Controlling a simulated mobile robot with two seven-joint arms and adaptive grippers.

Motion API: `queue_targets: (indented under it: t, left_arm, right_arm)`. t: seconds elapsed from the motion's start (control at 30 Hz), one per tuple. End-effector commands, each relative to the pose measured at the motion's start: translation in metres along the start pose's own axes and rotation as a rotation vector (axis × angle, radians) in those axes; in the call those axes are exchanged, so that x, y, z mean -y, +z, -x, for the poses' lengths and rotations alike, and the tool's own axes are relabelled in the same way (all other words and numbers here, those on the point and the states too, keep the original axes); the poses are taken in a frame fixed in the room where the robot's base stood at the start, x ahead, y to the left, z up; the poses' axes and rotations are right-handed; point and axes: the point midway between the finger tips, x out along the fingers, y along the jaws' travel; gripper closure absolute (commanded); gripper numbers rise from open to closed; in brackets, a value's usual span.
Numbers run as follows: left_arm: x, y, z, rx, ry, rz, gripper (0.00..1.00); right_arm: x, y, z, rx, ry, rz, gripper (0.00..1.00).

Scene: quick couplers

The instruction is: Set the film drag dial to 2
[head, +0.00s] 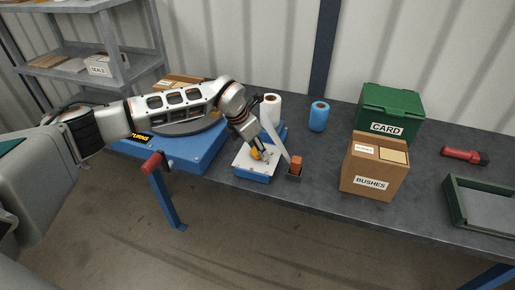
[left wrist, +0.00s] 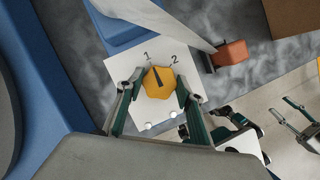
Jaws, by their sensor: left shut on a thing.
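The film drag dial (left wrist: 158,84) is a yellow lobed knob with a dark pointer line, on the white top plate (left wrist: 125,71) of a small blue-based unit. The marks 1 (left wrist: 147,55) and 2 (left wrist: 174,59) are printed above it in the left wrist view. The pointer slants up and left, close to the 1. My left gripper (left wrist: 157,92) is shut on the dial, one finger on each side. In the head view the dial (head: 256,154) is partly hidden by my left gripper (head: 254,150). My right gripper (left wrist: 288,112) appears at the lower right of the wrist view, its fingers apart.
A pale film strip (head: 274,137) runs from the white roll (head: 272,107) past the unit to an orange block (head: 296,162). A blue roll (head: 318,116), a BUSHES box (head: 371,184) and a green CARD bin (head: 390,110) stand to the right. A blue turntable base (head: 196,152) is close on the left.

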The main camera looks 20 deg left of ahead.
Motion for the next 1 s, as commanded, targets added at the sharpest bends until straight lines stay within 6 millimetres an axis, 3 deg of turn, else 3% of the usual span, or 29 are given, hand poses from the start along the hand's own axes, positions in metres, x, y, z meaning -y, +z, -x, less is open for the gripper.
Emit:
queue_targets:
  t: [0.57, 1.0]
  left_arm:
    - [-0.003, 0.001, -0.001, 0.001, -0.155, -0.374, 0.85]
    - [-0.004, 0.001, -0.004, -0.001, -0.304, -0.733, 0.85]
  right_arm:
    - [0.002, 0.010, -0.006, 0.002, -0.001, -0.001, 0.60]
    - [0.007, 0.039, -0.019, 0.016, -0.005, -0.004, 0.60]
